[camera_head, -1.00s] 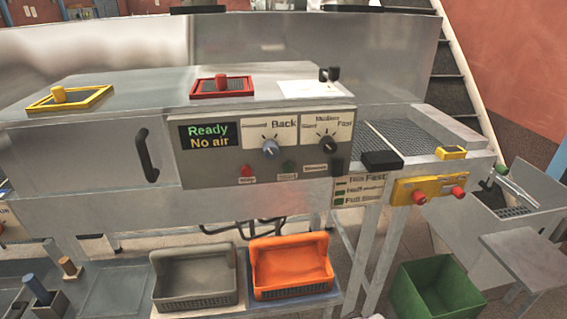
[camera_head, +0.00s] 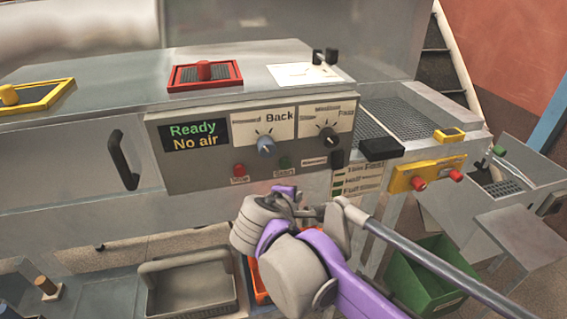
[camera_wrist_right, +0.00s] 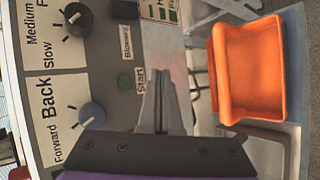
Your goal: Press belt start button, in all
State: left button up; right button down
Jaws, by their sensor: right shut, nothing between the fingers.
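The green start button (camera_head: 284,162) sits on the lower edge of the grey control panel (camera_head: 205,177), whose display reads "Ready" and "No air". In the right wrist view the green button (camera_wrist_right: 125,81) shows beside its "Start" label. My right gripper (camera_head: 285,190) is just below the button in the head view, shut and empty. In the right wrist view its closed fingertips (camera_wrist_right: 161,72) appear right of the button and label, apart from the button in the picture; the depth gap is hard to tell. My left gripper is not in view.
A red stop button (camera_head: 239,170) is left of the green one, and a black switch (camera_head: 337,158) is right of it. Two knobs sit above. The orange bin (camera_wrist_right: 252,68) is below, mostly hidden by my arm in the head view. A green bin (camera_head: 425,285) stands lower right.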

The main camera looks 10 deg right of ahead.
aim_at(285, 163)
jog(key=w, duration=0.8)
jog(key=shift+w+a+b, duration=0.1)
jog(key=shift+w+b, duration=0.2)
jog(key=shift+w, duration=0.1)
dwell(2.0)
jog(key=shift+w, duration=0.45)
